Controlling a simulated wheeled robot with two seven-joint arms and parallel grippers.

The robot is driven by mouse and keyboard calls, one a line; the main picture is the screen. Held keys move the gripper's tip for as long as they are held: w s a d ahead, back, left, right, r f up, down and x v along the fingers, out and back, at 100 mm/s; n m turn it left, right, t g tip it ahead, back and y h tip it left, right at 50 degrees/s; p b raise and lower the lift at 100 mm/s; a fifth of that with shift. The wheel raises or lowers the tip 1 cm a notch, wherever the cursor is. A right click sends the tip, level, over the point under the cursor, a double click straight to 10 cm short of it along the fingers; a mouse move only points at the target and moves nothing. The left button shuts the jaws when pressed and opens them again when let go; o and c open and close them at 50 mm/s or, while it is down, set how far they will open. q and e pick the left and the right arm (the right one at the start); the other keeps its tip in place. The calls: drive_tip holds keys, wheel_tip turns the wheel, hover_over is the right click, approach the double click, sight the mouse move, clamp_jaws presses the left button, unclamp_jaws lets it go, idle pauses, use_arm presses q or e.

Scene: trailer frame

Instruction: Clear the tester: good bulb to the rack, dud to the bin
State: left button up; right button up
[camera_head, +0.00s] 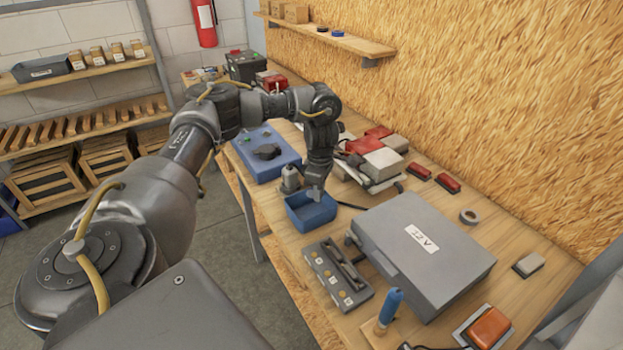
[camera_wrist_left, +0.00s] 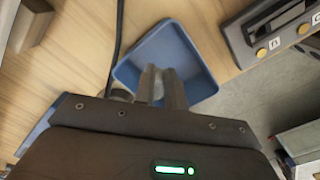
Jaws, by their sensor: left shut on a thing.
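A small open blue bin (camera_head: 325,213) stands on the bench; it also shows in the left wrist view (camera_wrist_left: 190,50). My left gripper (camera_head: 315,192) points down over the bin. In the left wrist view its two fingers (camera_wrist_left: 163,75) are close together above the bin's near wall. The thing between them is too small or hidden to make out. A dark grey box (camera_head: 358,300) with yellow round parts and white letter labels lies just in front of the bin; it may be the tester. It also shows in the left wrist view (camera_wrist_left: 240,45). I cannot identify the rack or any bulb.
A large grey case (camera_head: 440,275) marked 12V lies right of the bin. A blue-handled tool (camera_head: 390,305) and an orange lamp (camera_head: 489,327) are near the front. Red lamps (camera_head: 448,182) lie along the wall.

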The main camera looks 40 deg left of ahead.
use_arm(q)
drive_tip(key=o, duration=0.8)
wheel_tip(320, 180, up, 11)
drive_tip(key=shift+f+p, duration=0.15)
drive_tip(key=shift+p, duration=0.2)
idle(0.7)
